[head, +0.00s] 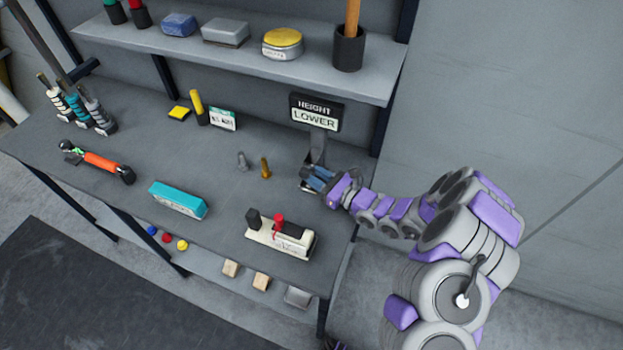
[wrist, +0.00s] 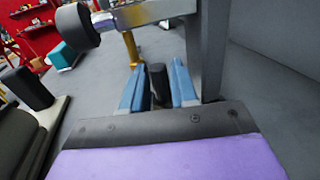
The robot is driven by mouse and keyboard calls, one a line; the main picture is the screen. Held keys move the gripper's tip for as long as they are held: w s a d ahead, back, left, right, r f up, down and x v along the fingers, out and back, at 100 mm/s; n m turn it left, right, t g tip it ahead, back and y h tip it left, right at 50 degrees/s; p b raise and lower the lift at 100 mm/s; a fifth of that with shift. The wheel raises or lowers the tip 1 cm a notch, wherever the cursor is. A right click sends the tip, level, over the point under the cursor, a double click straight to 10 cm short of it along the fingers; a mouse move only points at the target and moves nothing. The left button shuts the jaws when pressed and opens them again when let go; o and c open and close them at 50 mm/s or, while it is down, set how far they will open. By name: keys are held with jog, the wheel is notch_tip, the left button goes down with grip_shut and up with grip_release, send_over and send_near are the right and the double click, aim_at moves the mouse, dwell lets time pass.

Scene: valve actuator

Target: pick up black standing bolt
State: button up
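My gripper (head: 316,180) is low over the right end of the workbench, by the foot of the "HEIGHT LOWER" sign. In the wrist view its two blue fingers (wrist: 158,80) are apart, with a black upright piece (wrist: 157,84) between them, which looks like the black bolt. I cannot tell whether the fingers press on it. In the head view the black bolt cannot be made out at the gripper. A grey bolt (head: 242,160) and a brass bolt (head: 265,168) stand to the left of my gripper; the brass one also shows in the wrist view (wrist: 131,48).
The sign (head: 316,113) and its metal post rise close beside my gripper. A cream block with black and red knobs (head: 280,238) lies nearer the front edge. A teal box (head: 178,200) and an orange-handled tool (head: 102,162) lie left. A shelf (head: 240,60) hangs above.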

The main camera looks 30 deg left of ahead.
jog(key=shift+a, duration=0.65)
jog(key=shift+w+d, duration=0.1)
jog(key=shift+c, duration=0.4)
grip_shut()
